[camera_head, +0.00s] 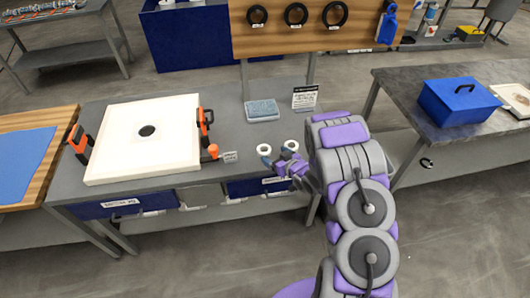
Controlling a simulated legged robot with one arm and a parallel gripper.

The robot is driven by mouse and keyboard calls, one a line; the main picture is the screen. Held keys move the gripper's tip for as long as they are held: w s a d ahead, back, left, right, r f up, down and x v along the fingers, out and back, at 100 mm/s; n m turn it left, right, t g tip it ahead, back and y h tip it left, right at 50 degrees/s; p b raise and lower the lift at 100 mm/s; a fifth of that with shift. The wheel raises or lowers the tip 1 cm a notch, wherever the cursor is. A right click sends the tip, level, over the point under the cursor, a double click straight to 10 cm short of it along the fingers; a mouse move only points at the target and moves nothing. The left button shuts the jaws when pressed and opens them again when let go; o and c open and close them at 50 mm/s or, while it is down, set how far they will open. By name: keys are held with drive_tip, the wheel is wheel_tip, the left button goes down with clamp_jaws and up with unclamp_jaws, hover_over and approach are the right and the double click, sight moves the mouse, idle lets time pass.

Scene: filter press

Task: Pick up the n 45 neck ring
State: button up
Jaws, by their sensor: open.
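Two small white rings lie near the front edge of the grey workbench (225,113), a left ring (264,148) and a right ring (291,145). Three larger black rings hang on the wooden board at the back: a left one (257,15), a middle one (296,14) and a right one (335,14), each with a small label below. The labels are too small to read, so I cannot tell which ring is the n 45 neck ring. My gripper (278,155) is open at the two white rings, its fingertips close to them. I cannot tell whether it touches either ring.
A white plate (120,160) with a dark centre hole and orange-black clamps covers the bench's left part. A grey-blue cloth stack (262,110) and a small sign (305,98) stand behind the rings. A blue box (458,101) is on the right table (410,85).

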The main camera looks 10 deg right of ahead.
sight(268, 152)
drive_tip(key=w+a, duration=0.1)
drive_tip(key=w+a+f+b, duration=0.1)
drive_tip(key=w+a+f, duration=0.1)
drive_tip(key=w, duration=0.1)
drive_tip(key=shift+w+a+b, duration=0.1)
drive_tip(key=shift+a+b, duration=0.05)
drive_tip(key=shift+b, duration=0.15)
drive_tip(key=shift+d+r, duration=0.15)
drive_tip(key=shift+d, duration=0.25)
drive_tip(key=c, duration=0.3)
drive_tip(key=shift+a, duration=0.25)
drive_tip(key=c, duration=0.9)
drive_tip(key=shift+o, duration=0.2)
drive_tip(key=shift+d+r, duration=0.1)
